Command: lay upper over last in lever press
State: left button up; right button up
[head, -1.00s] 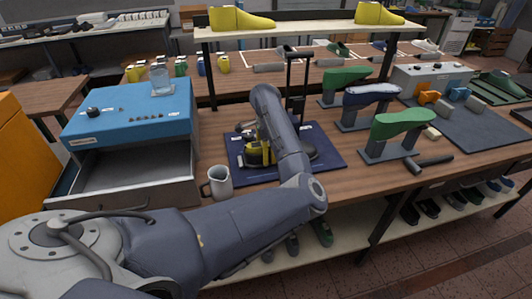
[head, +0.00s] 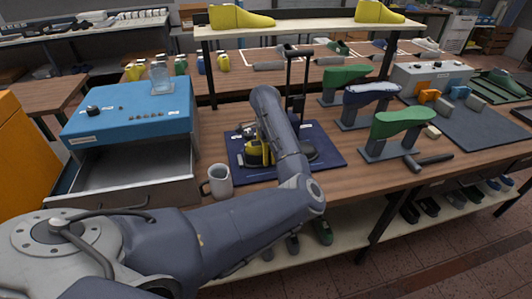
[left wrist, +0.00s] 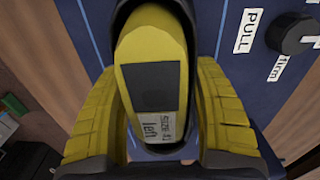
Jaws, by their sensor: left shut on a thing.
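The lever press (head: 293,105) stands on a dark blue board on the bench, its tall dark frame partly hidden behind my left arm. My left gripper (head: 258,158) is low over the board at the press. In the left wrist view, a yellow last (left wrist: 152,50) with a dark square and a label reading "left" lies between the ribbed yellow fingers of my left gripper (left wrist: 165,120). A dark band, seemingly the upper (left wrist: 198,45), runs around the last, inside the fingers, which are shut on it. How far down it sits is hidden. My right gripper is not in view.
A grey mug (head: 219,181) stands close left of the board (head: 330,160). A blue box (head: 125,115) with an open drawer is at the left. Green lasts on stands (head: 402,125) and a dark hammer-like tool (head: 428,161) are at the right. A shelf (head: 310,28) spans behind.

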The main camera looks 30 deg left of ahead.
pick_arm(q)
jog(key=shift+f, duration=0.1)
jog(key=o, duration=1.3)
notch_tip(320, 180, up, 12)
dwell(0.4)
